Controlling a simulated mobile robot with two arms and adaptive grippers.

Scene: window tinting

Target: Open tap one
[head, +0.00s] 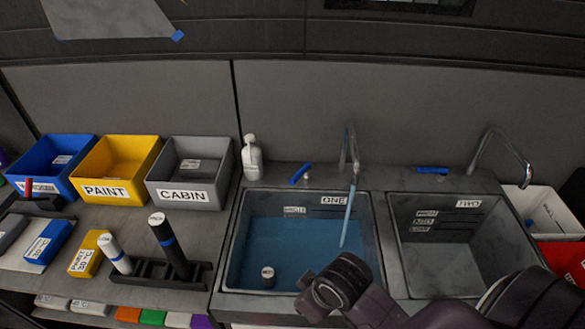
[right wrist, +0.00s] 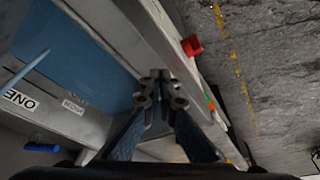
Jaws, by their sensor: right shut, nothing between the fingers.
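Tap one (head: 351,150) stands behind the sink marked ONE (head: 231,245). A blue stream (head: 349,215) runs from its spout into blue water in that sink. Its blue handle (head: 299,173) sits left of the spout, turned at an angle. In the right wrist view the stream (right wrist: 25,68) and a blue handle (right wrist: 48,149) show at the left. My right arm crosses the front of the sinks in the head view, and its fingers are hidden there. In the right wrist view my right gripper (right wrist: 160,88) is shut and empty, apart from the handle. My left gripper is out of view.
Tap two (head: 505,148) stands behind the empty sink marked TWO (head: 392,240), with its blue handle (head: 432,170) lying level. A white bottle (head: 252,158) stands left of tap one. A dark cylinder (head: 267,276) is in the water. Bins and a black rack occupy the left counter.

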